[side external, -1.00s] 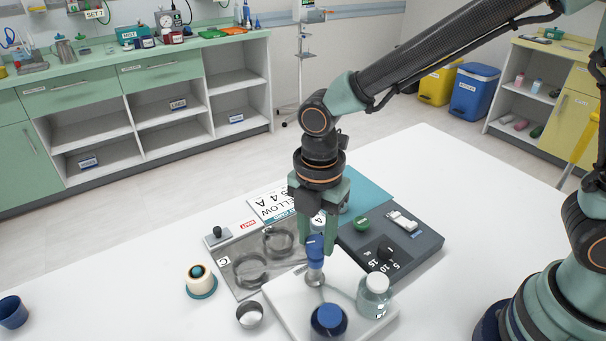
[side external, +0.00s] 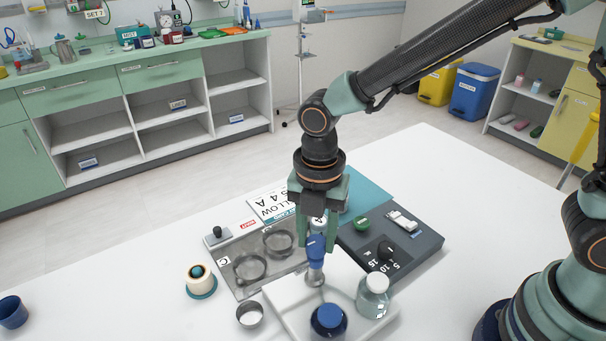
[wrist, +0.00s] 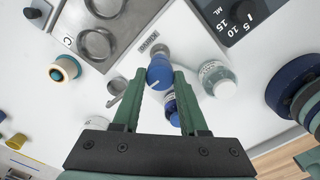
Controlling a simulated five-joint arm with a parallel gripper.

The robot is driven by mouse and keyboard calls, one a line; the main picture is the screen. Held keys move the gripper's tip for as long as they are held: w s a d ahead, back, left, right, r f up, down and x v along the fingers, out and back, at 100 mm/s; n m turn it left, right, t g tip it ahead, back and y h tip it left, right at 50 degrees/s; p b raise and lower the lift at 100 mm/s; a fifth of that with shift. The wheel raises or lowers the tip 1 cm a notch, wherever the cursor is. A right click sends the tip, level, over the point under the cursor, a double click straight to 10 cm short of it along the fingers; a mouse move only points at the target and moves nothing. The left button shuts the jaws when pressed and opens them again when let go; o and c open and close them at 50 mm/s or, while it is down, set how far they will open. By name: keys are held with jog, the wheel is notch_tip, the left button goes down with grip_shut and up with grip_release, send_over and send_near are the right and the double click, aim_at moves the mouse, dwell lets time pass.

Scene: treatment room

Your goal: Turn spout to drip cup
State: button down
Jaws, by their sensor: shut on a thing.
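A blue handle (side external: 316,247) tops a small metal fitting (side external: 315,272) on a white tray (side external: 284,301). My gripper (side external: 317,240) points down over it, its fingers closed around the blue handle. In the wrist view the blue handle (wrist: 160,73) lies between the two fingertips, with grey metal (wrist: 159,51) above it.
A white-capped bottle (side external: 374,296) and a blue-capped jar (side external: 328,320) stand on the tray close to my gripper. Behind are a steel plate with rings (side external: 250,267) and a dark dial panel (side external: 425,240). A cream round item (side external: 199,277) stands left; table between there and the blue cup (side external: 12,312) is clear.

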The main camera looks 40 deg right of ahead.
jog(key=shift+r, duration=0.1)
jog(key=shift+c, duration=2.2)
grip_release()
notch_tip(320, 180, up, 12)
jog(key=s+d+m+t, duration=0.1)
jog(key=d+m+t, duration=0.1)
jog(key=d+m, duration=0.8)
jog(key=s+d+r+m+t, duration=0.1)
jog(key=s+d+m+t, duration=0.1)
jog(key=d+m, duration=0.8)
jog(key=m+t, duration=0.1)
jog(key=m, duration=0.5)
jog(key=shift+s+t, duration=0.25)
jog(key=shift+t, duration=0.05)
